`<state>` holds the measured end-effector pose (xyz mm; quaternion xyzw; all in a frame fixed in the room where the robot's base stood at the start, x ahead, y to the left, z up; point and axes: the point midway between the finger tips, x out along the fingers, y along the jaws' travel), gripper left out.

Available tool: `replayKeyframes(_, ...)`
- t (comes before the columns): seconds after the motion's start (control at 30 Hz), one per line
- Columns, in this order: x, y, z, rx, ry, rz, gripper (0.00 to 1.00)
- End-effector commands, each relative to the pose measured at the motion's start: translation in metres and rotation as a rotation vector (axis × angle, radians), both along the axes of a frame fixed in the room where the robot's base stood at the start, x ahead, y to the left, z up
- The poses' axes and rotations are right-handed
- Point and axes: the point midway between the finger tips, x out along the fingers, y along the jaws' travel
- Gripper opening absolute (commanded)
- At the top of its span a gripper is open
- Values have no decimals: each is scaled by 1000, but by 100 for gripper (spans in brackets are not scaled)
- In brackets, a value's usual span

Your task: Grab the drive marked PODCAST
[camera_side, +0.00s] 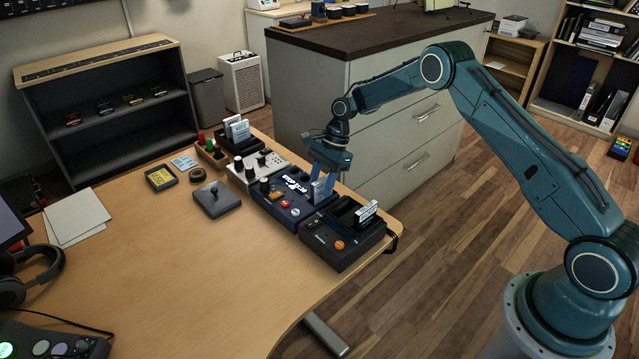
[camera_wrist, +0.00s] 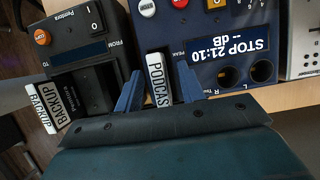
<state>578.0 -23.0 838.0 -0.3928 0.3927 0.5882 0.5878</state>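The drive marked PODCAST (camera_wrist: 159,82) has a white label and stands in a slot of the dark blue recorder (camera_wrist: 207,75). In the side view the drive (camera_side: 318,191) shows below my gripper (camera_side: 321,181), upright in the recorder (camera_side: 284,202). My gripper (camera_wrist: 159,84) has its two blue fingers on either side of the drive in the wrist view. A narrow gap shows beside the right finger, so it looks open around the drive. The drive's lower part is hidden in the slot.
A black unit (camera_side: 341,243) beside the recorder holds drives marked BACKUP (camera_wrist: 58,103), close to my left finger in the wrist view. A light grey mixer (camera_side: 257,168) stands on the recorder's other side. The desk (camera_side: 190,265) is clear in front.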

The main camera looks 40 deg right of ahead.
Motion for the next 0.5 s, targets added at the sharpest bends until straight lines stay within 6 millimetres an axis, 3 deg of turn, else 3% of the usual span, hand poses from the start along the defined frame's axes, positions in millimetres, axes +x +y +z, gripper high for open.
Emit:
replayKeyframes(0.17, 0, 5, -11, -1, 1, 0, 39)
replayKeyframes(0.5, 0, 5, -12, -1, 0, 0, 39)
